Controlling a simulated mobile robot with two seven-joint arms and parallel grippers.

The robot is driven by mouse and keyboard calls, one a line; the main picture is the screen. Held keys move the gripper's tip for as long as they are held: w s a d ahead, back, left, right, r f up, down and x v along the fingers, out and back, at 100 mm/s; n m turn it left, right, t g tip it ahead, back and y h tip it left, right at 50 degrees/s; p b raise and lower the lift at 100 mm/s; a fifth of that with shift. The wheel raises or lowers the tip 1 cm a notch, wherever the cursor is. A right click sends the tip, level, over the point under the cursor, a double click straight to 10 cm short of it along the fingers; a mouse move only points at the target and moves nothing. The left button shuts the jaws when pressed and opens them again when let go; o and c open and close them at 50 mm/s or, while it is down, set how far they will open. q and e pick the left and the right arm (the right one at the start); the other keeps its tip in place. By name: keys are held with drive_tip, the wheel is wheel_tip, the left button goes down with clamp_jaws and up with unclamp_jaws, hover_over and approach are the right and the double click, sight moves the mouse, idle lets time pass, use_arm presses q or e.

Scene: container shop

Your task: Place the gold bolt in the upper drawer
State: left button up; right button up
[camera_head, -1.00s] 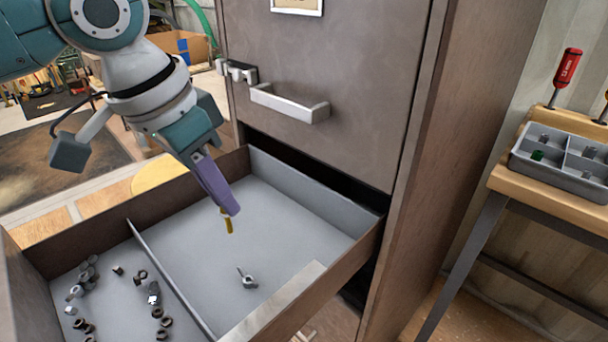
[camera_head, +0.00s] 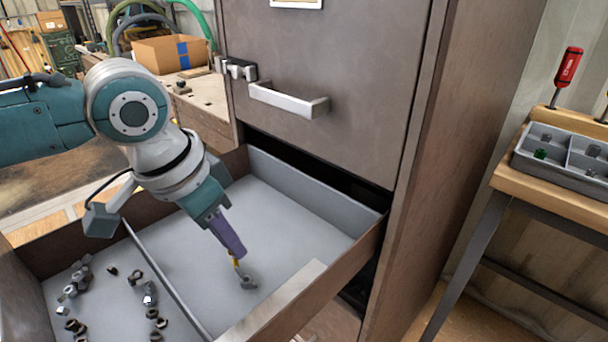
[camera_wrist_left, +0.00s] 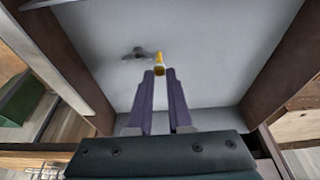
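My left gripper (camera_head: 236,252) has purple fingers and is shut on the gold bolt (camera_head: 236,261). In the left wrist view the bolt (camera_wrist_left: 159,58) sticks out between the fingertips (camera_wrist_left: 160,72). Gripper and bolt are inside the open drawer (camera_head: 270,315), over its larger right compartment. A grey winged piece (camera_head: 248,282) lies on that compartment's floor, close to the bolt; it also shows in the left wrist view (camera_wrist_left: 140,54). I cannot tell whether the bolt touches the piece or the floor. My right gripper is out of view.
A divider (camera_head: 165,280) splits the drawer; several nuts and bolts (camera_head: 70,285) lie in the left compartment. Above is a closed cabinet front with a metal handle (camera_head: 290,100). At the right, a grey parts tray (camera_head: 560,172) and a red screwdriver (camera_head: 567,68) stand on a bench.

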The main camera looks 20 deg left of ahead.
use_arm(q)
drive_tip(key=o, duration=0.4)
drive_tip(key=p+v, duration=0.3)
drive_tip(key=v, duration=0.9)
drive_tip(key=shift+m+t+h, duration=0.3)
drive_tip(key=shift+h, duration=0.4)
drive_tip(key=s+d+f, duration=0.1)
drive_tip(key=s+d, duration=0.1)
drive_tip(key=d, duration=0.1)
drive_tip(key=s+d+f, duration=0.2)
drive_tip(key=s, duration=0.1)
drive_tip(key=s+d+f, duration=0.2)
drive_tip(key=s+d, duration=0.1)
drive_tip(key=shift+d, duration=0.35)
drive_tip(key=s+a+n, duration=0.1)
drive_tip(key=s, duration=0.1)
drive_tip(key=s+a+n+y, duration=0.1)
drive_tip(key=s, duration=0.2)
drive_tip(key=s+a+f+y, duration=0.1)
drive_tip(key=s, duration=0.2)
drive_tip(key=shift+a+f+n, duration=0.1)
drive_tip(key=shift+a+n, duration=0.2)
drive_tip(key=shift+n, duration=0.1)
drive_tip(key=shift+s+a, duration=0.2)
drive_tip(key=shift+a, duration=0.1)
